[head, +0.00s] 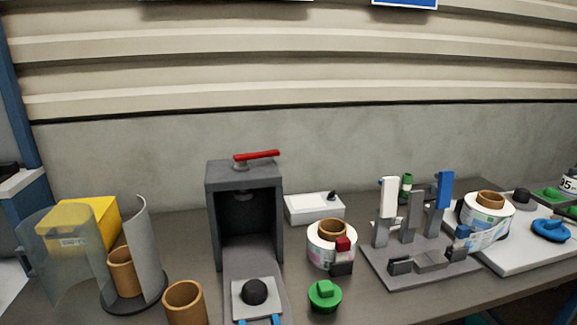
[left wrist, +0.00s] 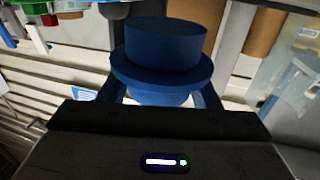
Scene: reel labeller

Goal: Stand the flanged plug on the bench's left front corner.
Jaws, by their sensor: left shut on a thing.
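The flanged plug (left wrist: 160,60), a dark blue cylinder with a wide rim, fills the middle of the left wrist view. My left gripper (left wrist: 160,95) is shut on it below the rim, with a blue finger on either side. In the head view only two small blue tips show at the bottom edge, and I cannot tell for sure that they are my fingers. The plug is not clearly visible there. The bench (head: 187,245) runs across the head view; its left front corner is cut off by the frame. My right gripper is not in view.
A grey press (head: 244,180) with a red handle stands mid-left. A clear curved guard (head: 62,255), yellow box (head: 92,212) and brown core (head: 186,303) crowd the left. A label reel (head: 325,255), green plug (head: 324,297) and grey fixture (head: 420,270) stand to the right.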

